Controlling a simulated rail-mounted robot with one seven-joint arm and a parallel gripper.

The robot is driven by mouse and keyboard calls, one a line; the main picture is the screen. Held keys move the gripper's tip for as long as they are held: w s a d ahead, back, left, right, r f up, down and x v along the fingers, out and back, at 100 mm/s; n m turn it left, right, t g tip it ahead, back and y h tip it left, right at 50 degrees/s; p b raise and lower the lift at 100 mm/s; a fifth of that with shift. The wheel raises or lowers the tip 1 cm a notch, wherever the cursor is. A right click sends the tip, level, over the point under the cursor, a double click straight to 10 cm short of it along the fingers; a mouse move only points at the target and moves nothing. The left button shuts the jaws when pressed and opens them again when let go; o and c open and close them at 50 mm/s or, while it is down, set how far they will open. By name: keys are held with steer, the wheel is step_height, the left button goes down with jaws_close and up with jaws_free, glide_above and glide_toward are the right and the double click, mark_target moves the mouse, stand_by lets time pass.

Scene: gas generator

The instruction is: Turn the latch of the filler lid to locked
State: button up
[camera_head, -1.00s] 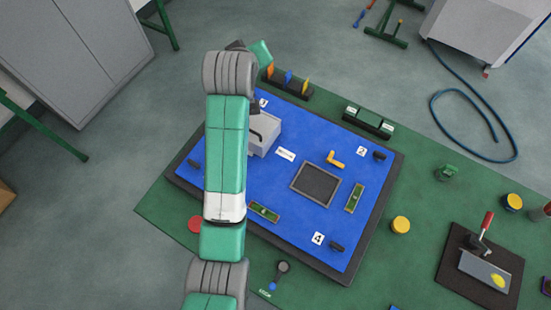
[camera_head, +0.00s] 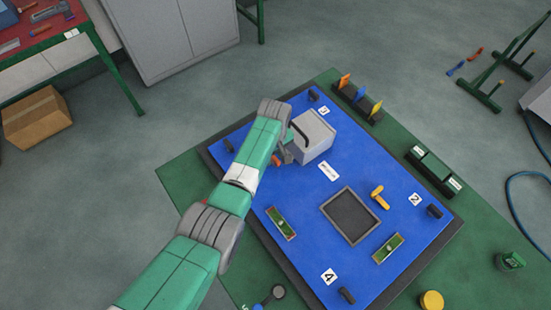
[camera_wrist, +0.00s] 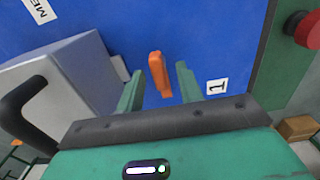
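The filler lid appears to be the grey box with a black handle (camera_head: 316,138) on the blue panel; it also shows at the left of the wrist view (camera_wrist: 70,85). An orange lever (camera_wrist: 159,72), which looks like the latch, stands beside the box near a label "1". In the head view only a bit of orange (camera_head: 277,160) shows beside my gripper. My gripper (camera_wrist: 159,82) is open, with one green finger on each side of the lever. Gaps show between the lever and both fingers. I cannot tell how deep the fingers reach.
The blue panel (camera_head: 300,185) also carries a yellow lever (camera_head: 379,196), a dark square frame (camera_head: 351,216) and black corner clamps. A rack with coloured tabs (camera_head: 358,98) stands behind it. A red button (camera_wrist: 304,28) is at the wrist view's upper right.

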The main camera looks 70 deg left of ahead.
steer(key=shift+f, duration=0.55)
jaws_close()
